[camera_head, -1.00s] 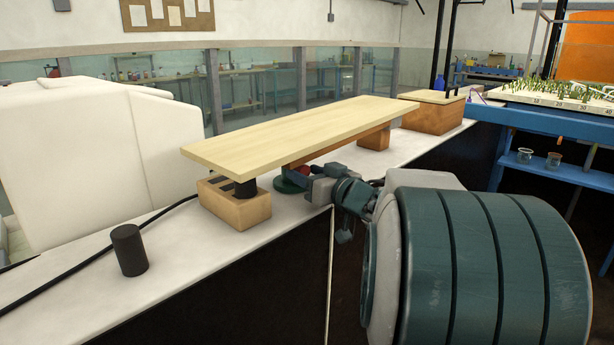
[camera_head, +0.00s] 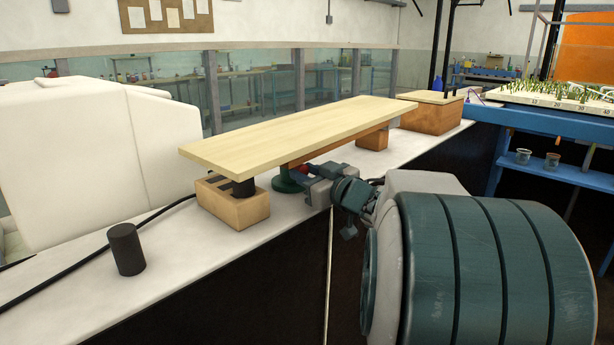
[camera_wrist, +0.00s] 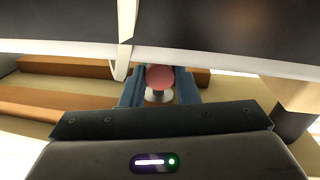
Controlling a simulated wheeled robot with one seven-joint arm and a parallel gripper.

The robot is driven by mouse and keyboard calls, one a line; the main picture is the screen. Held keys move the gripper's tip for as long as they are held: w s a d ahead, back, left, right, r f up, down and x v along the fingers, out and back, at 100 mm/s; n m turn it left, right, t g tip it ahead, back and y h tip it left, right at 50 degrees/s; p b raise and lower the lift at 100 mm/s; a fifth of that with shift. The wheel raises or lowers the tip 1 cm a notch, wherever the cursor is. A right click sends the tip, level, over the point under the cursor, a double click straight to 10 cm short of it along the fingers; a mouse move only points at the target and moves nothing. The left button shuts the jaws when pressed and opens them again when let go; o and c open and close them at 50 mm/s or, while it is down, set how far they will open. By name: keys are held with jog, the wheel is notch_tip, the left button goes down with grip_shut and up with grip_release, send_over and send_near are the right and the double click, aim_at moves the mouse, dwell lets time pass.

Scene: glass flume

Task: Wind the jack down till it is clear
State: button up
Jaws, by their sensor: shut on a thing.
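The green jack (camera_head: 286,182) stands on the white bench ledge under the pale wooden board (camera_head: 290,133), near the left brick support. Its top is close under the brown beam below the board; I cannot tell whether they touch. My gripper (camera_head: 310,183) reaches in from the right, low beside the jack. It is shut on the jack's red knob (camera_head: 302,169), seen partly behind the fingers. In the wrist view the red knob (camera_wrist: 160,77) sits between the two blue fingers of my gripper (camera_wrist: 160,85), with a pale round part just below it.
Another brick (camera_head: 372,138) stands under the far end. A glass wall runs behind.

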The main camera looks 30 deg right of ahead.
jog(key=shift+n+b, duration=0.5)
jog(key=shift+n, duration=1)
jog(key=o, duration=1)
jog(key=p+v, duration=0.2)
jog(key=v, duration=1.2)
jog(key=shift+w, duration=0.1)
